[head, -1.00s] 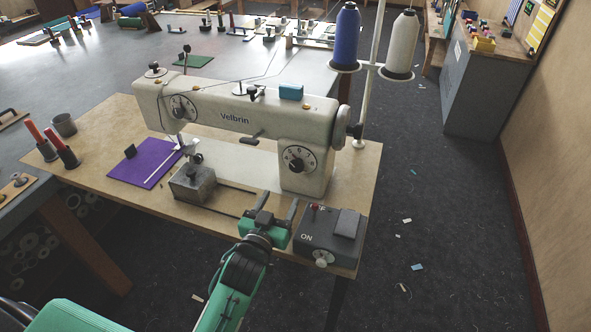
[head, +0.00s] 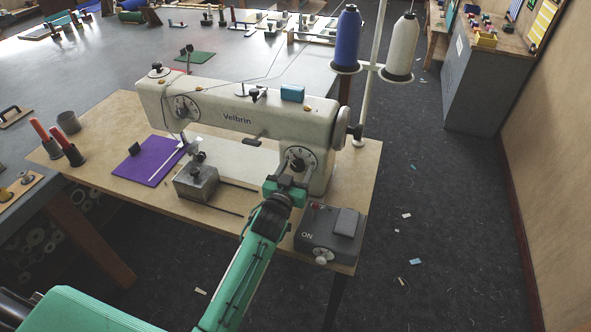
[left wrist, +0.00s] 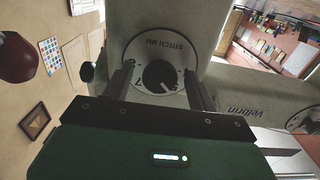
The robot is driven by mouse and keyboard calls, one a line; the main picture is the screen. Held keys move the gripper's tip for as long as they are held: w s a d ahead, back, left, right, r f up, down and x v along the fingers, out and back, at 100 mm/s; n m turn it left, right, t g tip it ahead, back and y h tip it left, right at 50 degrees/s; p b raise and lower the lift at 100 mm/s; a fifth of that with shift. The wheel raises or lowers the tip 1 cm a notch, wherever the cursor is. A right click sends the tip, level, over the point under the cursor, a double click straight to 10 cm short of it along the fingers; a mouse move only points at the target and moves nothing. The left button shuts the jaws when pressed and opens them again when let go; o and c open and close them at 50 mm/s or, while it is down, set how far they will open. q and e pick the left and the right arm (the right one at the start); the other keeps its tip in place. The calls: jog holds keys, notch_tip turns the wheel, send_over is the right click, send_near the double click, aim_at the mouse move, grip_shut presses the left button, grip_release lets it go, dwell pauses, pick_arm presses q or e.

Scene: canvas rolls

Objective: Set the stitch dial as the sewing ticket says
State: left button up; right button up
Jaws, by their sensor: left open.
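The stitch dial (head: 302,157) is on the right front of the cream Velbrin sewing machine (head: 228,112). In the left wrist view its dark round knob (left wrist: 160,76) has a light pointer line and sits in a pale disc lettered "STITCH MM". My left gripper (head: 291,172) is open in front of the dial. Its fingers (left wrist: 163,88) stand on either side of the knob in the left wrist view; I cannot tell whether they touch it. The gripper partly hides the dial's lower part. I cannot make out a sewing ticket with readable writing. My right gripper is not in view.
A second dial (head: 187,107) is on the machine's left end. A grey control box (head: 330,232) marked "ON" stands at the table's front right, near my arm. A metal block (head: 195,184) and purple cloth (head: 150,160) lie left. Thread cones (head: 347,40) stand behind.

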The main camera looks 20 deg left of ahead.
pick_arm(q)
jog(key=c, duration=1)
jog(key=m, duration=0.4)
jog(key=shift+m, duration=0.3)
jog(key=m, duration=0.4)
jog(key=shift+a+m+p, duration=0.1)
jog(key=shift+m+p, duration=0.2)
jog(key=shift+p, duration=0.1)
jog(key=m, duration=0.4)
jog(key=shift+r+m, duration=0.1)
jog(key=shift+m, duration=0.2)
jog(key=shift+m+p, duration=0.35)
jog(key=shift+m, duration=1.65)
